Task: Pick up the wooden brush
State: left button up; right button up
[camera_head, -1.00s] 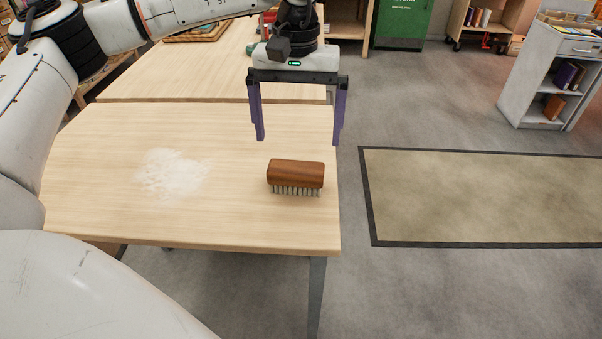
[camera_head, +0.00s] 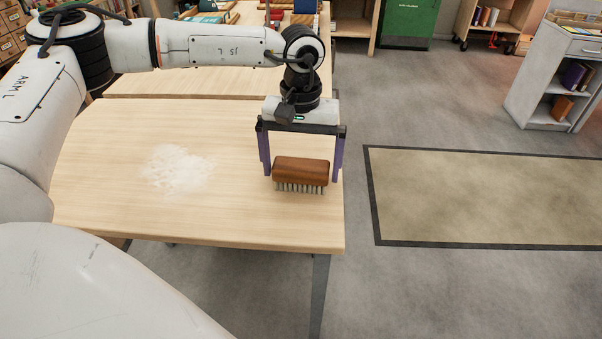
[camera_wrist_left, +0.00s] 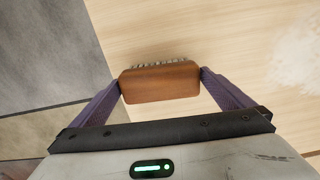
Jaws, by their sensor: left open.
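The wooden brush (camera_head: 301,172) has a brown block with pale bristles pointing down. It rests on the light wooden table (camera_head: 110,190), near the right edge. My left gripper (camera_head: 302,175) is open, with its purple fingers lowered to either side of the brush block. In the left wrist view the brush (camera_wrist_left: 160,84) lies between the two fingertips (camera_wrist_left: 161,82), close to both ends; I cannot tell whether they touch it. My right gripper is not in view.
A patch of white powder (camera_head: 178,170) lies on the table left of the brush. A second table stands behind. A bordered mat (camera_head: 490,195) and a grey shelf unit (camera_head: 545,75) are on the floor side to the right.

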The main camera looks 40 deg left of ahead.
aim_at(301, 164)
pick_arm(q)
jog(key=c, duration=0.9)
jog(key=shift+r, duration=0.1)
notch_tip(301, 164, up, 10)
jog(key=shift+f, duration=0.1)
